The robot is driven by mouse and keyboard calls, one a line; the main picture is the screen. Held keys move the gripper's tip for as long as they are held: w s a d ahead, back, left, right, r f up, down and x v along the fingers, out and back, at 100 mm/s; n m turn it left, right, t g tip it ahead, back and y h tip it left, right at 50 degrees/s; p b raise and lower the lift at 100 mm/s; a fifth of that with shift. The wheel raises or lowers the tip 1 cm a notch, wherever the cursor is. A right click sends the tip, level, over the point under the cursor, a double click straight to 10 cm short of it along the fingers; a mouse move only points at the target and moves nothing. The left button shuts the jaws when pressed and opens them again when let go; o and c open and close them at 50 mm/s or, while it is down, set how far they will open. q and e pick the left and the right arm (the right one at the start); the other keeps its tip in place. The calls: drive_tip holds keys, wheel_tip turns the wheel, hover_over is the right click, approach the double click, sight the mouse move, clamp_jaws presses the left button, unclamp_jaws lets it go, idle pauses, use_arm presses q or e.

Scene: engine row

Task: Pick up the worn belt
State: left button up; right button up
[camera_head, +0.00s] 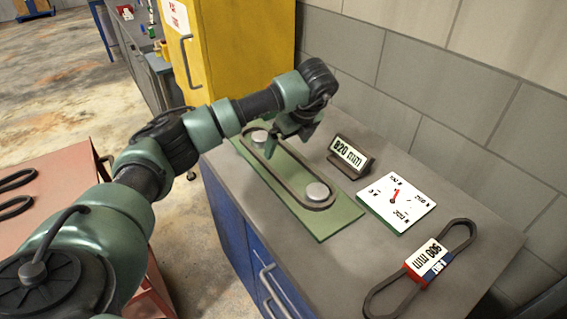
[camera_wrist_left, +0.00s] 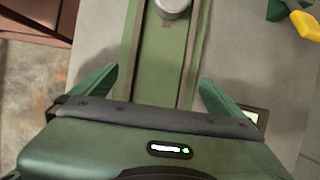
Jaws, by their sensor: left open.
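A dark belt (camera_head: 311,172) loops around two round metal pulleys on a green plate on the grey bench; it appears to be the worn belt. My left gripper (camera_head: 290,140) is open and empty over the far half of the plate. In the left wrist view, its fingers stand apart on either side of the plate, with both belt runs (camera_wrist_left: 190,55) between them. I cannot tell the exact height above the belt. My right gripper is out of view.
An 820 mm sign (camera_head: 351,154) and a white dial board (camera_head: 396,203) stand right of the plate. A belt in a 900 mm sleeve (camera_head: 427,260) lies at the front right. A red cart (camera_head: 62,187) holds black belts at left. A yellow cabinet (camera_head: 240,45) stands behind.

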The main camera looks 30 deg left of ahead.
sight(281, 163)
use_arm(q)
drive_tip(key=p+x, duration=0.1)
drive_tip(key=x, duration=0.1)
drive_tip(key=p+x, duration=0.1)
drive_tip(key=x, duration=0.2)
drive_tip(key=shift+s+d+f, duration=0.15)
drive_tip(key=shift+f, duration=0.6)
drive_tip(key=c, duration=1.1)
drive_tip(key=shift+c, duration=0.2)
